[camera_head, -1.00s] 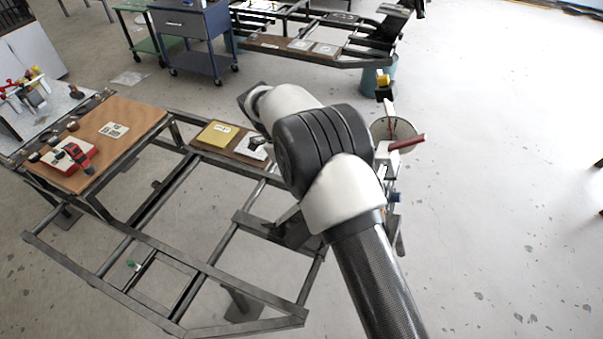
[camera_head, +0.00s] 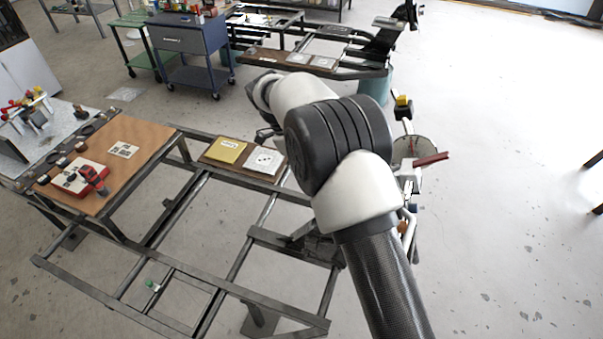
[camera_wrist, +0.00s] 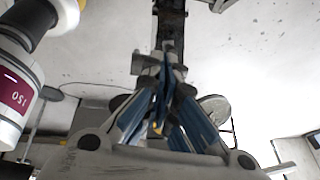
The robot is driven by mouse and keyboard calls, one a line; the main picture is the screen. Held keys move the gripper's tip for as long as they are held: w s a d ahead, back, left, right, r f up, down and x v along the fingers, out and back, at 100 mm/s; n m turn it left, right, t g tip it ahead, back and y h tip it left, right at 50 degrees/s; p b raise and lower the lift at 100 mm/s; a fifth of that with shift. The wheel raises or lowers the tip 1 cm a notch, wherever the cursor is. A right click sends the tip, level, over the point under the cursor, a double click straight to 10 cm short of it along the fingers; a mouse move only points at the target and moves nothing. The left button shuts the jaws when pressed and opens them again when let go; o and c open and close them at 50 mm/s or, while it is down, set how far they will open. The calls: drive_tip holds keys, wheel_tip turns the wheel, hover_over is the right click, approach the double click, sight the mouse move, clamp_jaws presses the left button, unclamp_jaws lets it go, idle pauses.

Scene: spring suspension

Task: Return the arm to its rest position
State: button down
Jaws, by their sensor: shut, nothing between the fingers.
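My arm rises from the bottom right of the head view, bent at a dark joint above the frame; its far end is mostly hidden behind that joint. My gripper (camera_wrist: 165,80) shows in the wrist view with its blue-padded fingers converging. It is shut and holds nothing. The fingers appear to be in open air, and blurred dark parts show beyond them.
A dark metal frame (camera_head: 185,255) stands below and left of my arm. It carries a yellow plate (camera_head: 226,151) and a white plate (camera_head: 264,161). A wooden-topped bench (camera_head: 140,150) is at left. A blue cart (camera_head: 190,75) stands behind. Floor at right is mostly clear.

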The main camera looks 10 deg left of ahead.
drive_tip(key=shift+d, duration=0.25)
drive_tip(key=s+d+r+n+t+y, duration=0.1)
drive_tip(key=s+d+r+n, duration=0.45)
drive_tip(key=r, duration=0.35)
drive_tip(key=s+d+r+n+y, duration=0.2)
drive_tip(key=s+d+r+n, duration=0.2)
drive_tip(key=s+d+r, duration=0.45)
drive_tip(key=s+d+r+n, duration=0.1)
drive_tip(key=s+n, duration=0.1)
drive_tip(key=s, duration=0.2)
drive_tip(key=s+d+r+n+t, duration=0.1)
drive_tip(key=s+d+n, duration=0.1)
drive_tip(key=s, duration=0.3)
drive_tip(key=s+d+r+n+t+y, duration=0.1)
drive_tip(key=s+n, duration=0.3)
drive_tip(key=s, duration=0.1)
drive_tip(key=shift+d, duration=0.15)
drive_tip(key=s+f+n+t, duration=0.1)
drive_tip(key=s+f+n, duration=0.2)
drive_tip(key=s, duration=0.3)
drive_tip(key=shift+d+y, duration=0.3)
drive_tip(key=shift+d, duration=0.05)
